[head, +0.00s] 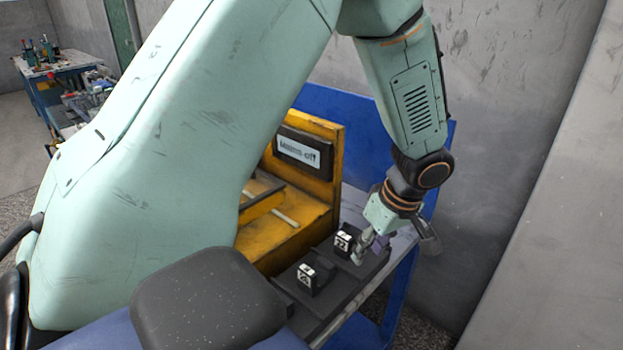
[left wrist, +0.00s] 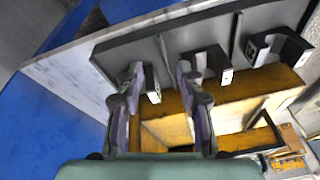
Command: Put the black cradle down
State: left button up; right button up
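My left gripper (head: 368,245) points down at the dark rack on the bench; its two fingers also show in the left wrist view (left wrist: 159,75), spread apart. A black cradle (left wrist: 152,84) with a white label stands on the rack between the fingers, partly hidden by the left finger. I see no clear contact on both sides. A second black cradle (left wrist: 214,64) is beside the right finger, and a third (left wrist: 275,46) is farther right. In the head view, cradles labelled 23 (head: 343,241) and 25 (head: 307,278) stand on the rack. My right gripper is not in view.
The dark rack (left wrist: 118,52) lies along the bench edge. A yellow housing (head: 325,200) with a black sign stands close behind it. A blue panel (head: 330,105) and grey walls close off the back. Another cluttered bench (head: 60,75) is far left.

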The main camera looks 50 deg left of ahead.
pick_arm(q)
jog(key=s+d+f+m+h, duration=0.2)
jog(key=s+d+f+m, duration=0.3)
jog(key=s+f, duration=0.35)
jog(key=s+d+f+m+h, duration=0.2)
jog(key=s+d+f+m, duration=0.25)
jog(key=s+f, duration=0.45)
jog(key=s+a+f+m+y, duration=0.1)
jog(key=s+f+m, duration=0.2)
jog(key=s+m, duration=0.3)
jog(key=shift+s+a+f, duration=0.25)
jog(key=shift+s+f, duration=0.15)
jog(key=shift+s, duration=0.65)
